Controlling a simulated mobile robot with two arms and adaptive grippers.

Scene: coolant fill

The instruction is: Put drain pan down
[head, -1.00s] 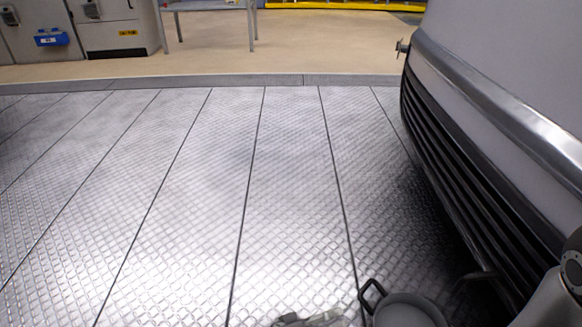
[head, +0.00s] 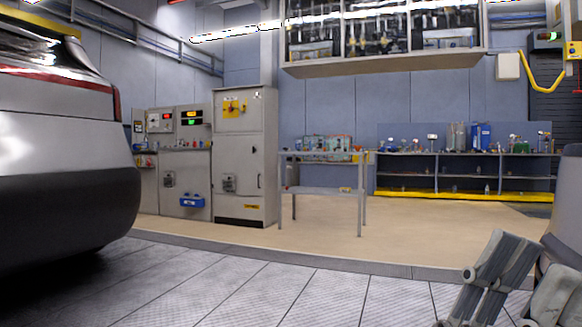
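The drain pan is not visible in the head view. Grey jointed linkage bars (head: 497,275), which look like part of my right gripper, stand at the lower right. Their fingertips cannot be made out, and no held object can be seen there. My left gripper is not in view.
The rear of a silver vehicle (head: 60,150) fills the left side. Tread-plate floor (head: 290,290) lies clear in the foreground. Beyond its edge stand a grey cabinet (head: 246,155), an open metal table (head: 324,190) and a long shelf unit (head: 455,172) with several items on top.

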